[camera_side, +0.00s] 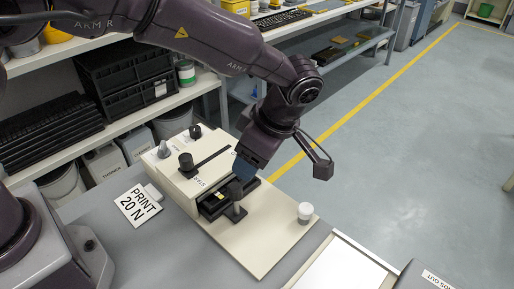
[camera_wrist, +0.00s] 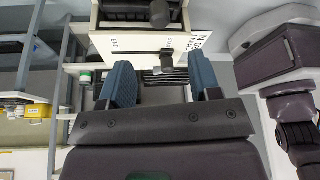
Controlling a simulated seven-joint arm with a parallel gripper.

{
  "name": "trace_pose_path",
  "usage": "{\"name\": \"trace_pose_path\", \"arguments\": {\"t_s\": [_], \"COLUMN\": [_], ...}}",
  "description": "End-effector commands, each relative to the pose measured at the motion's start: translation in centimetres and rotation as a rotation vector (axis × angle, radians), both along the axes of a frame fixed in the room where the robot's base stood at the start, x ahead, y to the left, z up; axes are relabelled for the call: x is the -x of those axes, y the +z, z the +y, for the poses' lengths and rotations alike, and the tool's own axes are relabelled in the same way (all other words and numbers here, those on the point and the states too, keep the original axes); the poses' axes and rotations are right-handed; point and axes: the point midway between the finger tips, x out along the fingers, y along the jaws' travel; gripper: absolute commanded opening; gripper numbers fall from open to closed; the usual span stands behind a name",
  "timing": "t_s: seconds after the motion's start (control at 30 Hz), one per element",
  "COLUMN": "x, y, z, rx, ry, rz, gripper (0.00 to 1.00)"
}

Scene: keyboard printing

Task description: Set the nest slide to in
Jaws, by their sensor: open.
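The cream printing machine (camera_side: 200,165) stands on the grey table. A black nest slide (camera_side: 211,209) with small light and yellow pieces sits at its front opening, over the cream base plate. A dark upright handle (camera_side: 237,211) stands at the slide's front end; whether it is fixed to the slide is hard to tell. My gripper (camera_side: 244,172) is above and behind this handle, with blue fingertips pointing down. In the wrist view my gripper (camera_wrist: 163,82) is open, its two blue pads apart. A dark knob (camera_wrist: 167,60) shows just beyond them, and nothing is held.
A black lever knob (camera_side: 186,161) sits in a slot on the machine's top, with two more knobs behind. A white round knob (camera_side: 305,211) stands on the base plate's right. A "PRINT 20 N" card (camera_side: 138,205) lies left. A white tray (camera_side: 345,265) is at front right.

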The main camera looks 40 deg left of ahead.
Motion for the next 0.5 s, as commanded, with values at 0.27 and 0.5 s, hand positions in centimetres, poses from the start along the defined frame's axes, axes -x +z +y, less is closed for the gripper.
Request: {"name": "trace_pose_path", "arguments": {"t_s": [0.27,0.5], "x": [-0.2,-0.2], "y": [1.8,1.8], "z": [-0.7,-0.7], "rx": [0.000,-0.001], "ry": [0.000,-0.001], "rz": [0.000,0.001], "gripper": [0.57,0.50]}}
